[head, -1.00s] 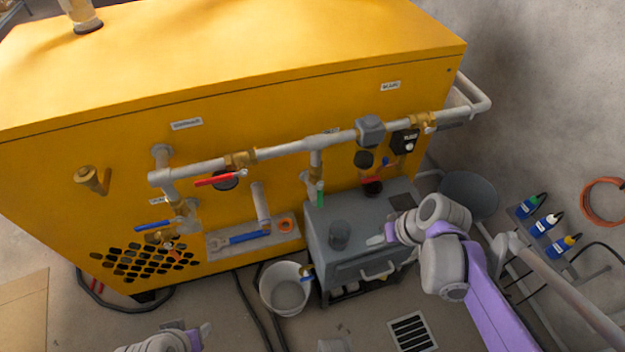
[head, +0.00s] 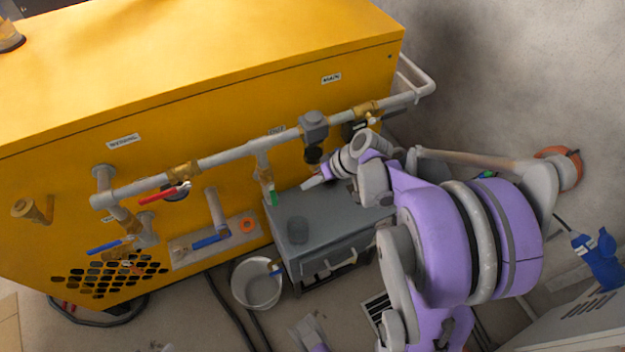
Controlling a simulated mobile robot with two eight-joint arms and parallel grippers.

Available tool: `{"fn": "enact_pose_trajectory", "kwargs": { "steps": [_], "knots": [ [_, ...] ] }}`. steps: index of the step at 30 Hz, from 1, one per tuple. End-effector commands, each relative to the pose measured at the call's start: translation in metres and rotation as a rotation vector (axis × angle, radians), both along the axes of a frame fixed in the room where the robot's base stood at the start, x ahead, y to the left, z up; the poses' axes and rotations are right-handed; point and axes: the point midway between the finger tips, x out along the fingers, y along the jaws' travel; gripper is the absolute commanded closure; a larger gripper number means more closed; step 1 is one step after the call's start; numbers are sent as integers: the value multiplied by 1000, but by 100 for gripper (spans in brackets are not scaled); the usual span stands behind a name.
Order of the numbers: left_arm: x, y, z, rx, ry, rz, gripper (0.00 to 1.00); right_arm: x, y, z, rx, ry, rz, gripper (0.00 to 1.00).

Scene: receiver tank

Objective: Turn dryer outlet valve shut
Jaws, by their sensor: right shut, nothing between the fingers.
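Several valves sit on the grey pipework along the yellow cabinet (head: 60,190). A red-lever valve (head: 163,194) is at the left of the upper pipe, its lever lying roughly along the pipe. A blue-lever valve (head: 108,245) is below it, and a green-handled valve (head: 273,197) hangs on a vertical branch. I cannot read which one is the dryer outlet valve. My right gripper (head: 313,183) is shut and empty, above the grey box, right of the green handle. Part of my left gripper (head: 309,331) shows at the bottom edge; its jaws are unclear.
The grey box (head: 310,226) stands against the cabinet below the pipe. A white bucket (head: 256,284) is on the floor beside it. A plate with a blue-handled tool (head: 210,240) is fixed low on the cabinet. My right arm covers much of the right side.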

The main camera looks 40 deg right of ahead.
Motion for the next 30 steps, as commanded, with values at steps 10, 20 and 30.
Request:
{"fn": "enact_pose_trajectory", "kwargs": {
  "steps": [10, 20, 30],
  "knots": [
    [0, 0, -16, 0, 6, 0, 50, 28, 39, -41, 0, 0, 4, 100],
    [0, 0, -17, 0, 6, 0, 50, 33, 58, -40, -1, 0, 0, 100],
    [0, 0, -18, 0, 6, 0, 50, 34, 57, -40, 3, 0, -1, 100]
  ]
}}
